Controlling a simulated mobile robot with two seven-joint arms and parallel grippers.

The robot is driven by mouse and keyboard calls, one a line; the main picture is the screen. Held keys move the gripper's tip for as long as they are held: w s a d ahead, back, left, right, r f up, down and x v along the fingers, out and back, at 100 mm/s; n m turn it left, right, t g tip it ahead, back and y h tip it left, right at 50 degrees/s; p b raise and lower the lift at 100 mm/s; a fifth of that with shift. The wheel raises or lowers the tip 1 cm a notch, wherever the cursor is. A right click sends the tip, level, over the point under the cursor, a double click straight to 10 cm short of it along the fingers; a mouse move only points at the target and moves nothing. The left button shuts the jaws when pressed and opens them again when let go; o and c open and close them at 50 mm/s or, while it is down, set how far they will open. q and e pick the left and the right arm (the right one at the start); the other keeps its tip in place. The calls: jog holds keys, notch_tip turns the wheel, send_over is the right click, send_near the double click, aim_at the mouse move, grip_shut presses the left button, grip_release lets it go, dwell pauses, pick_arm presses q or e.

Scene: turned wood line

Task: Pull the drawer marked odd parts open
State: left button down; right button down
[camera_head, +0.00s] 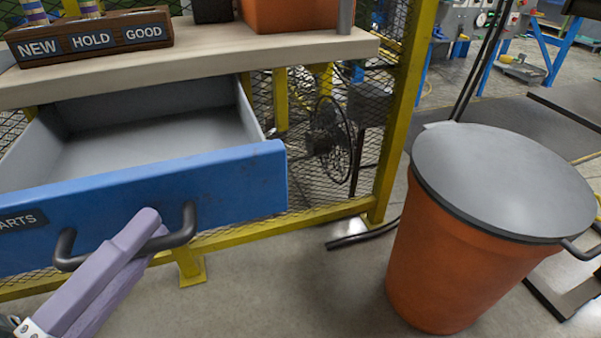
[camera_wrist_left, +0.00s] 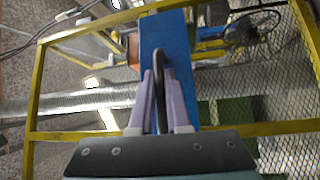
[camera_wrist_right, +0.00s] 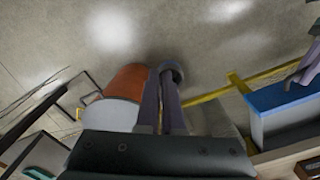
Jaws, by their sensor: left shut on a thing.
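The blue-fronted drawer (camera_head: 235,180) sticks well out from under the bench top, and its grey inside is empty where it shows. Its dark label (camera_head: 18,221) is cut by the left edge; only "ARTS" reads. My left gripper (camera_head: 150,228) is shut on the dark bar handle (camera_head: 185,232). In the left wrist view the handle (camera_wrist_left: 159,88) runs between the two fingers, in front of the blue drawer front (camera_wrist_left: 165,35). My right gripper (camera_wrist_right: 161,78) is outside the head view; its fingers look closed together, apart from the drawer (camera_wrist_right: 285,95).
An orange bin (camera_head: 435,265) with a grey lid stands on the floor right of the drawer. A wooden block marked NEW, HOLD, GOOD (camera_head: 95,40) sits on the bench top (camera_head: 250,52). A yellow mesh frame (camera_head: 400,110) stands behind. Floor between drawer and bin is mostly clear.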

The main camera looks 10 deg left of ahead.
pick_arm(q)
jog(key=c, duration=0.9)
grip_release()
pick_arm(e)
jog(key=shift+f, duration=0.15)
pick_arm(q)
jog(key=v, duration=1.2)
